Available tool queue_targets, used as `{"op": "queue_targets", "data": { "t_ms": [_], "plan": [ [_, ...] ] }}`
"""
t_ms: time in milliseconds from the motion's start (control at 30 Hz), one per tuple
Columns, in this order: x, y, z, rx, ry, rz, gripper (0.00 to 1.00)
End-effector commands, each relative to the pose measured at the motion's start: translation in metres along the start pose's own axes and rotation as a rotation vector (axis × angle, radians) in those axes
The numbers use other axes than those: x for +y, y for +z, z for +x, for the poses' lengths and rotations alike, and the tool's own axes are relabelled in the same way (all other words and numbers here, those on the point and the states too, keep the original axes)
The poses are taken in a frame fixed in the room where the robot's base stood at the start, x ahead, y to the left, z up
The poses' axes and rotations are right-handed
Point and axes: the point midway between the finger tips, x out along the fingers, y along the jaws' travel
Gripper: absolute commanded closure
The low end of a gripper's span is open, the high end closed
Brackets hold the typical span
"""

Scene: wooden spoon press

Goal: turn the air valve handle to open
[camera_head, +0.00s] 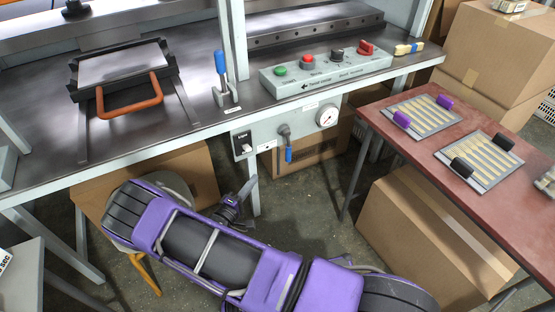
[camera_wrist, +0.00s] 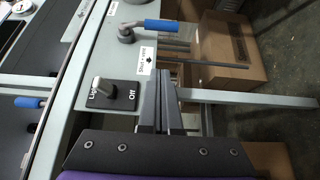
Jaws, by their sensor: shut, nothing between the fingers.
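The air valve (camera_head: 284,131) is a grey fitting on the panel under the bench's front edge. Its blue handle (camera_head: 289,155) hangs straight down in the head view. In the wrist view the blue handle (camera_wrist: 162,25) lies near the top and points right from the grey fitting (camera_wrist: 126,32). My gripper (camera_head: 252,180) is below and left of the handle, apart from it. In the wrist view my gripper (camera_wrist: 160,76) has its fingers together and empty, with the fingertips short of the handle.
A black light switch (camera_head: 242,144) with a toggle sits left of the valve, close to my fingers in the wrist view (camera_wrist: 114,94). A pressure gauge (camera_head: 327,116) is right of the valve. A bench leg (camera_head: 252,196) stands below. A cardboard box (camera_head: 310,155) is behind the handle.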

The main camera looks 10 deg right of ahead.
Motion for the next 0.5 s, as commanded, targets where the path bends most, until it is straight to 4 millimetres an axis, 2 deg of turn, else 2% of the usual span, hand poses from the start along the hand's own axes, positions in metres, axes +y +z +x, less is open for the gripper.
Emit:
{"op": "queue_targets", "data": {
  "t_ms": [167, 267, 500],
  "plan": [
    [0.0, 0.0, 0.005, -0.001, 0.0, 0.0, 1.0],
    [0.0, 0.0, 0.016, -0.001, 0.001, 0.0, 1.0],
    [-0.001, 0.001, 0.066, -0.004, 0.001, 0.001, 1.0]
  ]
}}
